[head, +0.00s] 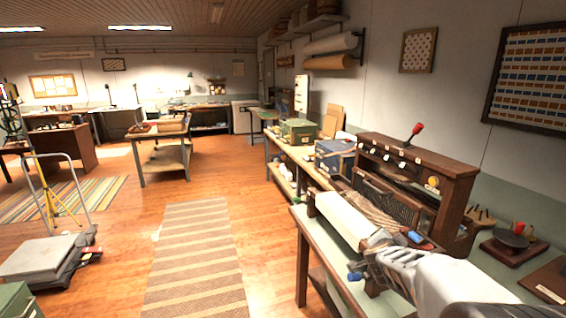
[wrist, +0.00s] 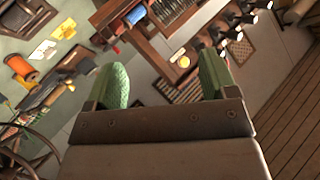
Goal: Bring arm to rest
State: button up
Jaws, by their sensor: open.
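My arm (head: 345,218) reaches in from the lower right in the head view, its pale links stretched over the near green-topped bench (head: 352,290). In the wrist view my gripper (wrist: 162,64) has its two green-padded fingers wide apart, with nothing held between them. A wooden loom-like frame and the wall show beyond the fingers, turned at an angle. In the head view the fingers are too small to make out clearly.
A dark wooden cabinet (head: 455,180) stands on the bench close behind my arm. A blue box (head: 335,158) and a green box (head: 298,131) stand farther along. A striped runner (head: 195,262) lies on open floor. A flatbed trolley (head: 42,257) stands left.

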jog(key=s+a+r+n+y, duration=0.1)
jog(key=s+a+n+y, duration=0.15)
jog(key=a, duration=0.25)
jog(key=s+a+r+n+y, duration=0.1)
jog(key=a+n+y, duration=0.2)
jog(key=a+n, duration=0.15)
jog(key=s+a+f+n+g, duration=0.1)
jog(key=s+n+g, duration=0.1)
jog(key=s, duration=0.4)
jog(key=s+a+f+n+g+y, duration=0.1)
jog(key=s+a+f+n+g, duration=0.1)
jog(key=s, duration=0.4)
jog(key=s+a+f+n+g, duration=0.1)
jog(key=s+n+g, duration=0.1)
jog(key=s, duration=0.5)
jog(key=shift+a+f+n+g, duration=0.25)
jog(key=shift+a+n+g, duration=0.05)
jog(key=shift+g, duration=0.2)
jog(key=shift+s+d+f, duration=0.1)
jog(key=shift+s+d, duration=0.05)
jog(key=shift+s, duration=0.25)
jog(key=shift+c, duration=0.4)
